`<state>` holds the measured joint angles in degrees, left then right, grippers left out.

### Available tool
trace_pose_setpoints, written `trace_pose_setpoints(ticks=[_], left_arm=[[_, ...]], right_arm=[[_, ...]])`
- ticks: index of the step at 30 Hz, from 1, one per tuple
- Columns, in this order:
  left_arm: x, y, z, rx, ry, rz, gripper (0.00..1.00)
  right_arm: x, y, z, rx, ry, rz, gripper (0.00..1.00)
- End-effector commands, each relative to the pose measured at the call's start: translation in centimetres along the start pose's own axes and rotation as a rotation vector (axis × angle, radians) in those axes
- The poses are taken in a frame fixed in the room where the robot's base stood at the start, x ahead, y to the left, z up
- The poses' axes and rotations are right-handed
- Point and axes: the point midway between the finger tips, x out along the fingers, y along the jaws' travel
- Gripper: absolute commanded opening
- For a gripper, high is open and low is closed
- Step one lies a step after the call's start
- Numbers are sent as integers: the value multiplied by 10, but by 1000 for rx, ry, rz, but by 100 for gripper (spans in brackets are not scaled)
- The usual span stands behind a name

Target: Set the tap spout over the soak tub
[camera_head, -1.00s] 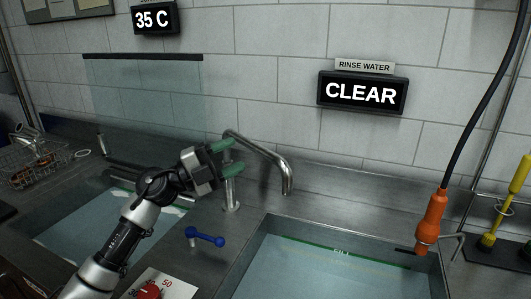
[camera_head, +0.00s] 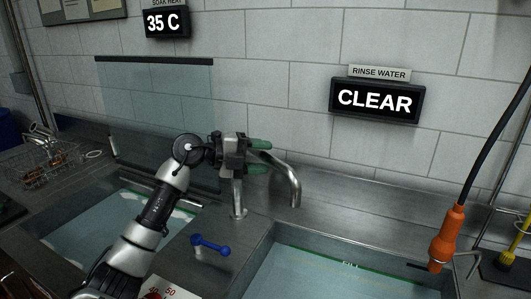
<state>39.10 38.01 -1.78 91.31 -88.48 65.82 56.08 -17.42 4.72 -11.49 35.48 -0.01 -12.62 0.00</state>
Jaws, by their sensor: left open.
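The metal tap spout (camera_head: 286,175) rises from a post (camera_head: 237,200) on the ledge between two tubs. Its curved outlet points down toward the right tub (camera_head: 330,282). The soak tub (camera_head: 88,233) is the left one, under a sign partly reading SOAK HEAT, with white foam on its water. My left gripper (camera_head: 262,156) has green fingertips. It is open at the upper part of the spout, one finger above and one below it in the picture. The wrist hides the top of the post, and I cannot tell whether the fingers touch the spout. My right gripper is not in view.
A clear panel (camera_head: 160,110) stands behind the soak tub. A wire basket (camera_head: 45,165) is at the left. An orange sprayer (camera_head: 447,238) hangs at the right. A CLEAR display (camera_head: 376,100) is on the wall.

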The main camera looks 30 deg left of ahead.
Motion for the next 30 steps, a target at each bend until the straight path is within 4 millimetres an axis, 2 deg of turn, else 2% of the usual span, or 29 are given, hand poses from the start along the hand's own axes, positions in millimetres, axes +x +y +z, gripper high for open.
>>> trace_pose_setpoints(ticks=[4, 13, 23, 30], left_arm=[[11, -1, 0, 1, 0, -1, 50], [13, 0, 0, 2, 0, 0, 50], [13, 0, 0, 1, 0, 0, 0], [12, 0, 0, 2, 4, 1, 0]], right_arm=[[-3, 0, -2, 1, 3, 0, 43], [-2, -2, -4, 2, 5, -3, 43], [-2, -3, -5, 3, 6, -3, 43], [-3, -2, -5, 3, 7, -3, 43]])
